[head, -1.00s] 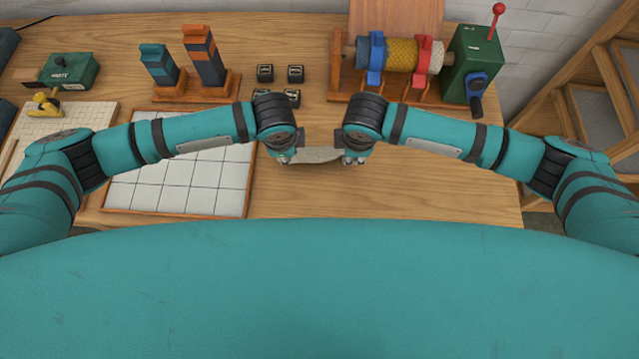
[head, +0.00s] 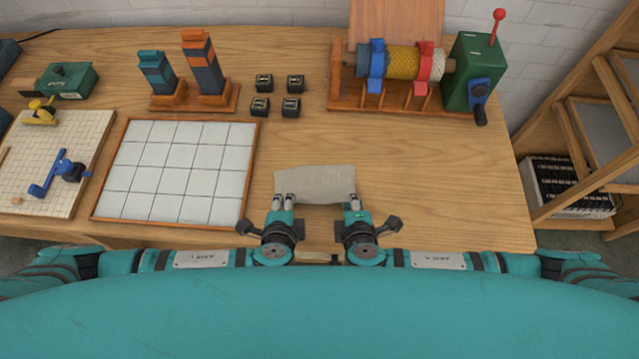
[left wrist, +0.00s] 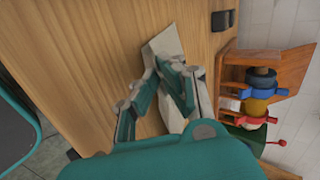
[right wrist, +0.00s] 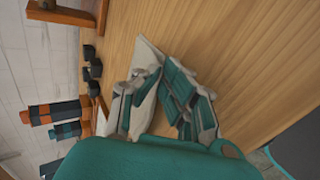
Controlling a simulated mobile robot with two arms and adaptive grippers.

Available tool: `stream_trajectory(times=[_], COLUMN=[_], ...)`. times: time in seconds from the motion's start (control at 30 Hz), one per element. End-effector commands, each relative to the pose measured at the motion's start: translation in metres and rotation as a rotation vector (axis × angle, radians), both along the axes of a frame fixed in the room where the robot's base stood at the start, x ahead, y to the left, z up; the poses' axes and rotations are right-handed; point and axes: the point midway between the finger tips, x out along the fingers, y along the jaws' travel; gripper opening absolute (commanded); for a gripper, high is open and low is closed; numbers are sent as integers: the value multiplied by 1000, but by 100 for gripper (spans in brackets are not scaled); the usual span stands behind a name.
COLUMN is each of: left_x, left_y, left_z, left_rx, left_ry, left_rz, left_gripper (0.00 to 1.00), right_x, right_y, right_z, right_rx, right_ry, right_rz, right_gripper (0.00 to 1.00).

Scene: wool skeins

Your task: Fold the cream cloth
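The cream cloth (head: 315,184) is a small, roughly rectangular piece near the table's front edge. Its near corners are at my grippers and its far part extends away from me. My left gripper (head: 283,202) is at its near left corner and my right gripper (head: 352,205) at its near right corner. In the left wrist view the cloth (left wrist: 164,42) runs under converging fingers (left wrist: 157,70). In the right wrist view the cloth (right wrist: 147,55) also passes between converging fingers (right wrist: 160,70). Both grippers look shut on it. The corners are partly hidden by the fingers.
A white tiled board (head: 180,170) lies left of the cloth. Several small black blocks (head: 291,108) sit behind it. A wooden stand with a winding drum (head: 402,62) and green box (head: 475,65) is at the back right. The table right of the cloth is clear.

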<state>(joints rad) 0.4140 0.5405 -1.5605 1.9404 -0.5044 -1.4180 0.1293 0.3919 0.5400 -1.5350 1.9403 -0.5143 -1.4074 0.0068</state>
Motion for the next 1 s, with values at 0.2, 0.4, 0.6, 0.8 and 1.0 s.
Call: stream_trajectory(times=[0.2, 0.4, 0.6, 0.8, 1.0], left_x=[-2, -2, -2, -2, -5], left_y=[0, 0, 0, 0, -1], left_z=[-3, -3, -3, -3, 4], left_rx=[-1, -1, -2, -1, -5], left_ry=[-34, -34, -33, -33, -31], left_rz=[0, 0, 0, 0, 0], left_gripper=[0, 0, 29, 42, 42], right_x=[-2, -2, -2, -2, -5], right_y=[0, 0, 0, 0, 1], right_z=[-3, -3, -3, -3, 3], right_rx=[-2, -2, -2, -2, 0], right_ry=[-34, -34, -33, -33, -31], right_rz=[2, 2, 2, 2, 2], right_gripper=[0, 0, 29, 42, 42])
